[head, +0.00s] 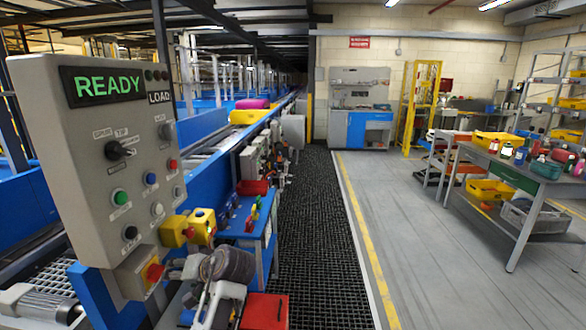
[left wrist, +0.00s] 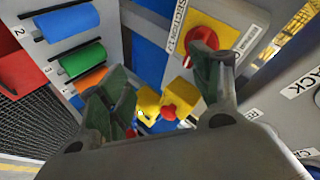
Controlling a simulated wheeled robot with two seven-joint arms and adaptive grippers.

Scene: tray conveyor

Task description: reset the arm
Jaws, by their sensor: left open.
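My left gripper (head: 196,292) is low in the head view, just right of the lower edge of the grey control panel (head: 92,205). In the left wrist view the two dark fingers of my left gripper (left wrist: 168,92) stand wide apart with nothing held between them. A red button on a yellow base (left wrist: 203,38) is beyond the right finger, and it also shows on the panel's lower box in the head view (head: 155,272). Yellow boxes with a red button (left wrist: 165,106) show beyond the finger gap. My right gripper is not in view.
The panel display (head: 103,86) reads READY in green.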

